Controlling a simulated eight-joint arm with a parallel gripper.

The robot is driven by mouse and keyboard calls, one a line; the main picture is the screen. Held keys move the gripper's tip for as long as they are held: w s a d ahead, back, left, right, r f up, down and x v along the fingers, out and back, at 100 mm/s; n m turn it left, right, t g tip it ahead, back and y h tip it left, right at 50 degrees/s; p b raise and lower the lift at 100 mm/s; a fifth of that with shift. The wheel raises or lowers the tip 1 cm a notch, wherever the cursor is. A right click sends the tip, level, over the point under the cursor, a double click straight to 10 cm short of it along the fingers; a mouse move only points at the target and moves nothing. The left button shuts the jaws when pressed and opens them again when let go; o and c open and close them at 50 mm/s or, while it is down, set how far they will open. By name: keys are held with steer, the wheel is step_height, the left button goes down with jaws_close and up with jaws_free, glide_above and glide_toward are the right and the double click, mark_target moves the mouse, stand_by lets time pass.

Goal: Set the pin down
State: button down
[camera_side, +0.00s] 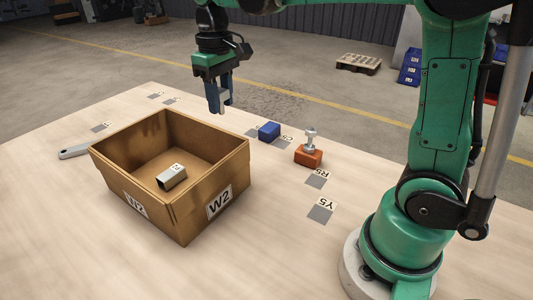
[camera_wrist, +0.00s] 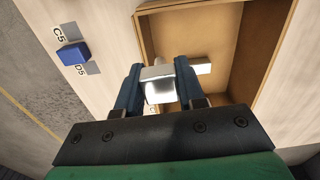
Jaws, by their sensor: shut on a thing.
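My gripper (camera_side: 220,108) hangs in the air above and behind the far corner of the brown box. In the wrist view, its two blue fingers (camera_wrist: 158,88) are shut on a shiny metal piece, which I take to be the pin (camera_wrist: 159,92). The lower end of the pin is hard to make out there. The side view barely shows it between the fingers.
The open brown box (camera_side: 215,170) marked W2 holds a metal bracket (camera_side: 172,177). A blue block (camera_side: 269,131) and an orange block (camera_side: 308,157) with a bolt-like metal part (camera_side: 311,138) on top stand to the right. A grey flat tool (camera_side: 75,151) lies left.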

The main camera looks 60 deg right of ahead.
steer(key=s+a+r, duration=0.2)
steer(key=s+a, duration=0.4)
steer(key=s, duration=0.3)
steer(key=s+a+r, duration=0.1)
steer(key=s+a, duration=0.4)
steer(key=s, duration=0.5)
step_height(320, 180, down, 19)
steer(key=shift+a+f, duration=0.1)
steer(key=shift+f, duration=0.05)
steer(key=c, duration=0.5)
jaws_free()
steer(key=shift+c, duration=0.2)
